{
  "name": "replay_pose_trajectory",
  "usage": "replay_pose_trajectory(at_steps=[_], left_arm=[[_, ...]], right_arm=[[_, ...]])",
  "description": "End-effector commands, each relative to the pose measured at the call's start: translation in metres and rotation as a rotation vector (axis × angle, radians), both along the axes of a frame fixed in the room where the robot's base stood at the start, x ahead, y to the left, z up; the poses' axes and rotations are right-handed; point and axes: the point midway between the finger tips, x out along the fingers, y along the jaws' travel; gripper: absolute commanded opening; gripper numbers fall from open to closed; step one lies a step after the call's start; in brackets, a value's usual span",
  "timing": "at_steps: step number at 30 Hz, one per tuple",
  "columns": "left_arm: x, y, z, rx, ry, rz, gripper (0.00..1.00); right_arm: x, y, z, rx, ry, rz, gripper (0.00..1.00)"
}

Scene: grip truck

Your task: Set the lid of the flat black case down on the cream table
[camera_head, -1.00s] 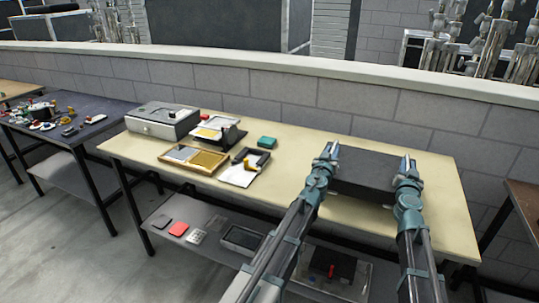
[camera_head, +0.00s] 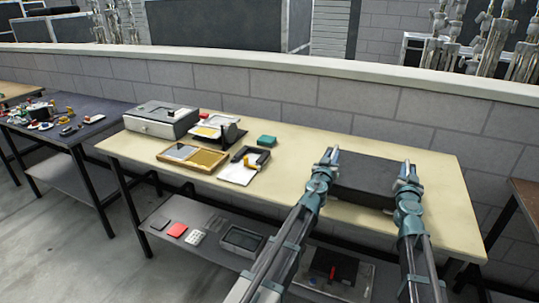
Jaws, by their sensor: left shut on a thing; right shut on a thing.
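A flat black slab (camera_head: 365,178), the black case or its lid, is at the right part of the cream table (camera_head: 310,150). I cannot tell from this view whether it is the lid alone or whether it touches the table. My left gripper (camera_head: 331,158) is shut on its left edge. My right gripper (camera_head: 407,172) is shut on its right edge. My arms cover part of the table's front edge.
A low block wall (camera_head: 300,92) runs behind. A shelf below holds several items.

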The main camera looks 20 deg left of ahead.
Motion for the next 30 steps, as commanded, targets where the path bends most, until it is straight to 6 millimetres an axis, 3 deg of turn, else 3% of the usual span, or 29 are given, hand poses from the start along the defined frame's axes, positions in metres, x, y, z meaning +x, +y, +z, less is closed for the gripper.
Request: replay_pose_trajectory(at_steps=[7,8,12,23,30], left_arm=[[0.000,-0.007,-0.017,-0.003,0.000,-0.014,0.00],[0.000,-0.007,-0.014,-0.003,0.001,-0.013,0.28],[0.000,-0.005,-0.013,-0.002,0.000,-0.009,0.52],[-0.002,-0.002,-0.013,0.000,0.000,-0.004,0.52],[-0.023,-0.001,-0.013,-0.001,0.000,-0.003,0.52]], right_arm=[[0.000,0.007,-0.017,0.003,0.000,0.014,0.00],[0.000,0.007,-0.014,0.003,0.000,0.013,0.28],[0.000,0.005,-0.013,0.002,0.000,0.009,0.52],[0.000,0.002,-0.013,0.001,0.000,0.003,0.52],[0.000,0.001,-0.013,0.000,0.000,0.002,0.52]])
